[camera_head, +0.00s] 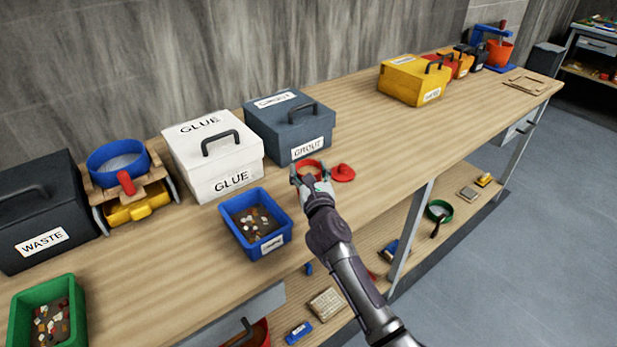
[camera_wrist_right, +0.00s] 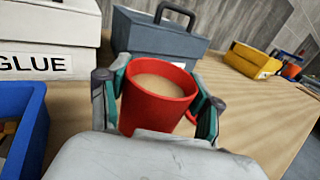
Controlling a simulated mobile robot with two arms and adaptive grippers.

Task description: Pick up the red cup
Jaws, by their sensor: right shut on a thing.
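The red cup (camera_wrist_right: 157,103) stands upright between the fingers of my right gripper (camera_wrist_right: 158,100) in the right wrist view. It holds a light brown liquid, and its handle points to the lower right. In the head view the cup (camera_head: 309,166) shows only in part behind my right gripper (camera_head: 313,178), in front of the grout box. The fingers are closed on both sides of the cup. I cannot tell whether the cup still touches the bench. My left gripper is not in view.
The grey GROUT box (camera_head: 300,146) stands behind, the white GLUE box (camera_head: 225,185) and blue bin (camera_head: 277,241) to the left. The bench (camera_head: 400,150) is clear toward the yellow box (camera_head: 412,82).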

